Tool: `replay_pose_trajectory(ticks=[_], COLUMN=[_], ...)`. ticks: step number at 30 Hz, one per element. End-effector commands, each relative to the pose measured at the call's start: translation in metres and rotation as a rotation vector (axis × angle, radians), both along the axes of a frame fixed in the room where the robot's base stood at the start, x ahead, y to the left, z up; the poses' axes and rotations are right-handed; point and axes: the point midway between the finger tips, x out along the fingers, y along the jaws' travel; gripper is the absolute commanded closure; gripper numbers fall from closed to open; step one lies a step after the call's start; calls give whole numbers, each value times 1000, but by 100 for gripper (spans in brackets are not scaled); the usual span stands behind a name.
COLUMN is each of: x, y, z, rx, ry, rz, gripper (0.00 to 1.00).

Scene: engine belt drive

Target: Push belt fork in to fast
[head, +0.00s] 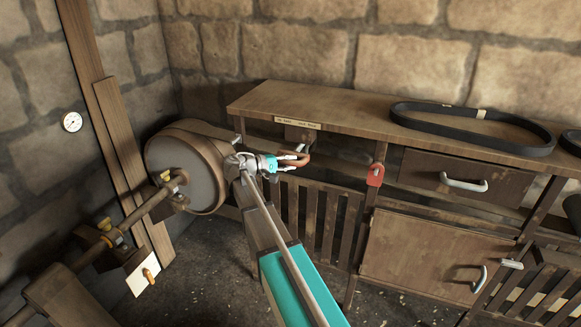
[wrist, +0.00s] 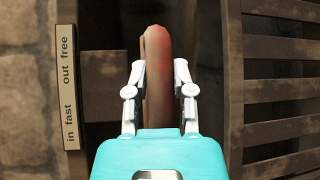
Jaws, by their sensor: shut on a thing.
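The belt fork shows as a worn red-brown handle (wrist: 157,80) in the wrist view, standing between my fingers. It also shows in the head view (head: 298,161), below the front edge of the bench. My gripper (wrist: 159,66) is shut on this handle, one finger on each side. In the head view my gripper (head: 291,158) reaches it from the left. A label plate (wrist: 69,88) left of the handle reads "in fast" and "out free". The fork's far end is hidden.
A wooden bench (head: 345,112) runs along the stone wall, with a black belt (head: 425,125) on top. A large round pulley (head: 178,172) stands left of my gripper. A red tag (head: 375,174) hangs right of it. Slatted panels (head: 318,208) lie below.

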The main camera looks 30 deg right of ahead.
Motion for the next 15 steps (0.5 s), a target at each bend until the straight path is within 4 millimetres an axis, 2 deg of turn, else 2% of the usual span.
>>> replay_pose_trajectory(ticks=[1,10,11,15], x=[5,7,7,7], y=[0,3,3,5], z=[0,1,1,1], rx=[-2,-5,-5,-4], ry=[-1,-1,-1,-1], rz=[10,16,17,18], gripper=[100,100,67,41])
